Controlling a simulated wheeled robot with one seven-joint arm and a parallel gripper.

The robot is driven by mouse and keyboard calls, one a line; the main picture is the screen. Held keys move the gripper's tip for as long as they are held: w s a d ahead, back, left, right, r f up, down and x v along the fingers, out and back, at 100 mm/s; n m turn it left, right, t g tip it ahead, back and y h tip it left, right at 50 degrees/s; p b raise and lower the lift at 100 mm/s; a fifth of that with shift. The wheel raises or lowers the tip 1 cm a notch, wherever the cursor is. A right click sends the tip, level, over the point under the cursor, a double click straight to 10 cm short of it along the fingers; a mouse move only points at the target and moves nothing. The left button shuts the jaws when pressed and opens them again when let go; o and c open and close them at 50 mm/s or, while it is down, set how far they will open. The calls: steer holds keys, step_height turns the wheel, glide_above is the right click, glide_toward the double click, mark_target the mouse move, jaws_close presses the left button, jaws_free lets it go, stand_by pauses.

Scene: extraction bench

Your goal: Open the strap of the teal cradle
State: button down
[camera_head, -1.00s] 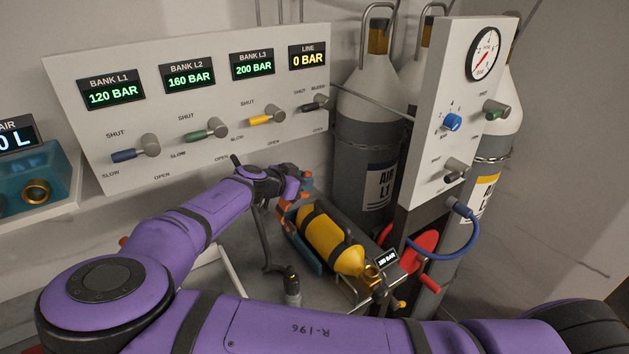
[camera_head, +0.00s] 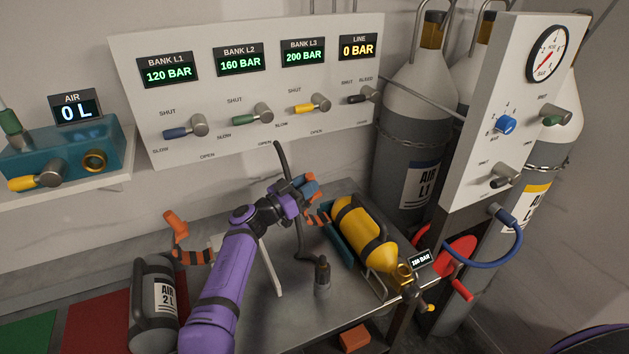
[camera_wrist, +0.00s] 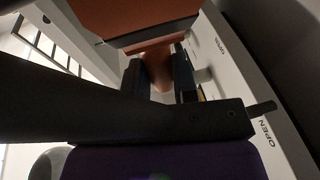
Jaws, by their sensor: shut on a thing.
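The teal cradle (camera_head: 343,252) stands on the metal bench and holds a yellow cylinder (camera_head: 362,232) with dark bands, lying tilted. An orange-and-black striped strap (camera_head: 318,218) sticks out from the cradle's left side, clear of the cylinder's top. My gripper (camera_head: 306,187) is above and left of the cradle. In the wrist view, my gripper's fingers (camera_wrist: 158,74) are shut on the strap's orange tab (camera_wrist: 138,18), which fills the top. The cradle is not recognisable in the wrist view.
The valve panel (camera_head: 255,85) is behind, the gauge panel (camera_head: 500,120) at right, with a blue hose (camera_head: 512,245).

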steer(key=shift+s+a+f, duration=0.1)
steer(key=shift+a+f, duration=0.15)
steer(key=shift+h, duration=0.3)
steer(key=c, duration=0.9)
jaws_free()
steer(key=shift+a, duration=0.1)
steer(key=shift+s, duration=0.1)
steer(key=v, duration=0.7)
steer(key=shift+a, duration=0.2)
steer(key=shift+s+f, duration=0.1)
steer(key=shift+s, duration=0.05)
